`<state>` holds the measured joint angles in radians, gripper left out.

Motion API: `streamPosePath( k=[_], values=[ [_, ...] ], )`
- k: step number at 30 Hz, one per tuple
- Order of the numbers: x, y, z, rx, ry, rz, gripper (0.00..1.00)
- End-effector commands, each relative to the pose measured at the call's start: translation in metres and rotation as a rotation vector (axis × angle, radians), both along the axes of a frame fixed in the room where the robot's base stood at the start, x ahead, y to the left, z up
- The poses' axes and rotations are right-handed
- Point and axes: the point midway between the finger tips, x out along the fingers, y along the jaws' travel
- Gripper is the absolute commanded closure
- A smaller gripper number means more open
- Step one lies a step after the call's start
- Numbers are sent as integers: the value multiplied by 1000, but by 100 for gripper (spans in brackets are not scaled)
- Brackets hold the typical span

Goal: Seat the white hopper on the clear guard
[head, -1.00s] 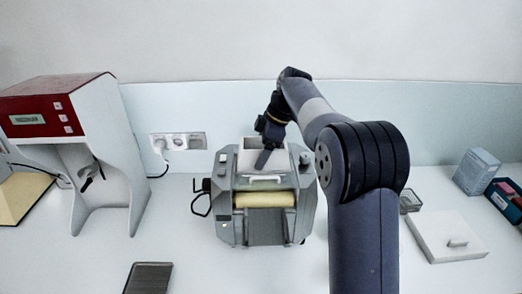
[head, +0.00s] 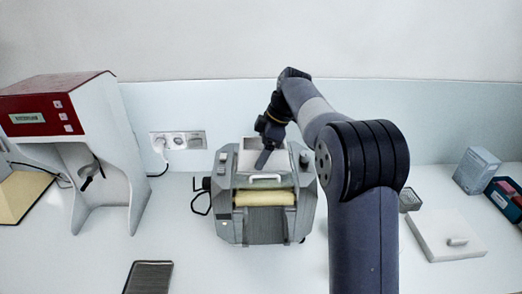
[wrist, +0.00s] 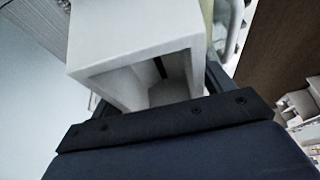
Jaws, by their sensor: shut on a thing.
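The white hopper (head: 250,158) is at the top of the grey mill (head: 226,200), behind the white handle (head: 266,178). The clear guard (head: 262,185) shows as a faint greenish strip above the cream roller (head: 265,198). My gripper (head: 263,163) reaches down into the hopper and is shut on its wall. In the wrist view the hopper (wrist: 130,30) fills the upper middle, its open mouth facing me, with a dark finger partly visible inside. The hopper's underside is hidden, so I cannot tell whether it touches the guard.
A red and white machine (head: 105,125) stands at the left. A dark grille tray (head: 148,277) lies at the front. A white lidded block (head: 445,236), a grey box (head: 476,171) and a blue rack (head: 505,197) are at the right. A wall socket (head: 178,141) is behind.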

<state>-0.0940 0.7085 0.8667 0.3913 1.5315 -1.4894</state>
Motion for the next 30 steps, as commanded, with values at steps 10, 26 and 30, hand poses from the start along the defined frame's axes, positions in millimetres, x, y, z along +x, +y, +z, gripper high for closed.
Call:
streamPosePath(
  k=[10,26,30],
  values=[
    [0,0,-1,0,0,0,6],
    [1,-10,21,0,-5,-2,0],
    [1,-21,47,0,-5,-2,0]
  ],
)
